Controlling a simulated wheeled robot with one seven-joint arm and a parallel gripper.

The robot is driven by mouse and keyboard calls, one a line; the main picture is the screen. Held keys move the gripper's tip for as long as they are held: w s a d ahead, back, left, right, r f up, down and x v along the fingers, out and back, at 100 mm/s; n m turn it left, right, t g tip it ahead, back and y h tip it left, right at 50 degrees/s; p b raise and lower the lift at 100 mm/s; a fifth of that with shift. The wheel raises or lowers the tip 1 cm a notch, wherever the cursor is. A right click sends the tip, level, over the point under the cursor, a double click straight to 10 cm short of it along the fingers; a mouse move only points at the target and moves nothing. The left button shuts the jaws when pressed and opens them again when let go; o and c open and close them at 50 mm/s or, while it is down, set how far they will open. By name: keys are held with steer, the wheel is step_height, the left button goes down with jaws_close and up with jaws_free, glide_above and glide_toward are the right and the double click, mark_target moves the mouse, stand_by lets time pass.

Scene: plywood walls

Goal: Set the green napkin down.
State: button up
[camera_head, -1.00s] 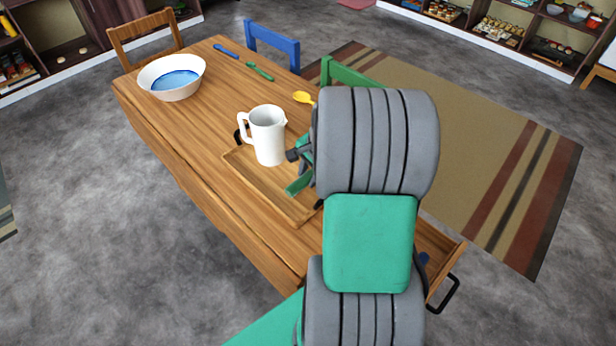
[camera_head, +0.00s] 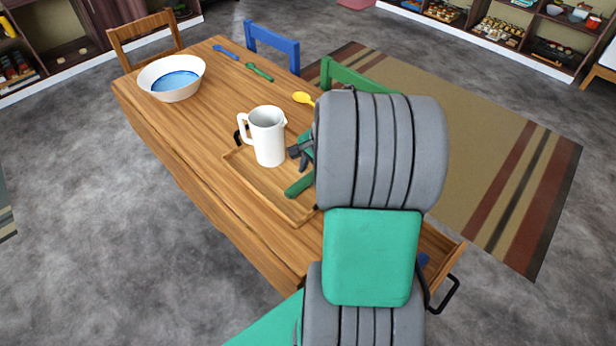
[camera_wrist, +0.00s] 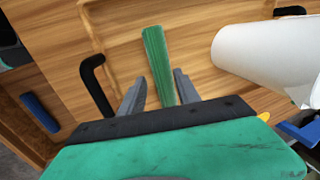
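The green napkin, a narrow folded strip, lies on the wooden tray in the head view (camera_head: 298,187) and between my fingers in the wrist view (camera_wrist: 157,55). The wooden tray (camera_head: 250,178) is on the table, with black handles. My gripper (camera_wrist: 160,78) is over the tray, its two grey fingers spread on either side of the napkin with a narrow gap showing. I cannot tell its exact height above the tray. My arm hides the tray's right part in the head view.
A white pitcher (camera_head: 268,138) stands on the tray close to my gripper. A white-and-blue bowl (camera_head: 172,78), a blue utensil (camera_head: 226,52), a green utensil (camera_head: 259,72) and a yellow spoon (camera_head: 303,98) are farther along the table (camera_head: 215,110). Chairs stand around it.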

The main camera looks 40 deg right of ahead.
steer(key=v, duration=0.9)
steer(key=s+a+r+n, duration=0.1)
steer(key=s+a+n, duration=0.1)
steer(key=a+n, duration=0.6)
steer(key=s+a+n, duration=0.3)
steer(key=a+n, duration=0.5)
steer(key=a, duration=0.6)
steer(key=shift+r+n, duration=0.3)
steer(key=shift+r, duration=0.1)
steer(key=shift+a, duration=0.1)
